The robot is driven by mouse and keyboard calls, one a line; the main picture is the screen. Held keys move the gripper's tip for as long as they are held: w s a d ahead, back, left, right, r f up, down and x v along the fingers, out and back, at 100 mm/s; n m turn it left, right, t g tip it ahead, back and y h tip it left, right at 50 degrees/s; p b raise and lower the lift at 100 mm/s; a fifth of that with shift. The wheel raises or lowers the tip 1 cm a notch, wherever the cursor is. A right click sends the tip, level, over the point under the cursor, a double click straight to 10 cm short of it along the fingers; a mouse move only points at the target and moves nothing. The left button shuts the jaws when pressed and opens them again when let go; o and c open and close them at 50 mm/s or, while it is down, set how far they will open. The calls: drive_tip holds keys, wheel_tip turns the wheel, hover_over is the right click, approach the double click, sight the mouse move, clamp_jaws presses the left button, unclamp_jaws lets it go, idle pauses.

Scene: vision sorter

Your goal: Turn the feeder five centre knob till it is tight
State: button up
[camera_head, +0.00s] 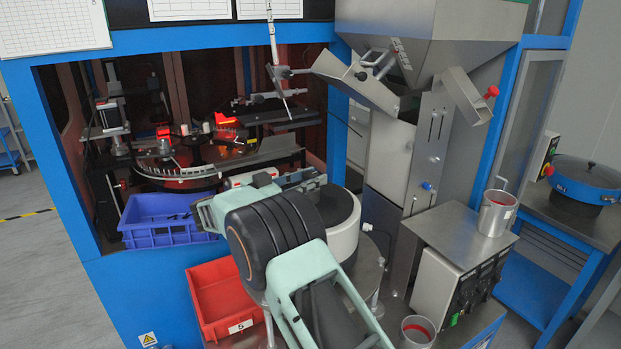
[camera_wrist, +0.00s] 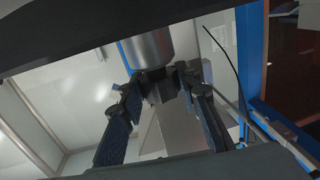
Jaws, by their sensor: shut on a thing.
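In the wrist view, my gripper (camera_wrist: 163,80) has its two dark fingers on either side of a dark lobed knob (camera_wrist: 158,90), and they are shut on it. The knob sits at the end of a bright metal cylinder (camera_wrist: 148,48). I take it for the feeder centre knob; no number shows on it. In the head view, a round feeder (camera_head: 345,238) with a white side and dark top stands right of my arm. My arm hides its left part, and the knob cannot be made out there. How tight the knob is cannot be seen.
A blue crate (camera_head: 170,237) and a red bin (camera_head: 222,300) marked 5 lie left of my arm. A metal hopper (camera_head: 420,40) and chute stand behind right. A control box (camera_head: 462,265) carries a metal cup (camera_head: 497,214). Another cup (camera_head: 418,335) stands at the front.

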drive_tip(key=shift+r, duration=0.3)
drive_tip(key=o, duration=0.8)
drive_tip(key=shift+c, duration=0.2)
drive_tip(key=o, duration=0.4)
drive_tip(key=shift+f, duration=0.1)
drive_tip(key=v, duration=1.2)
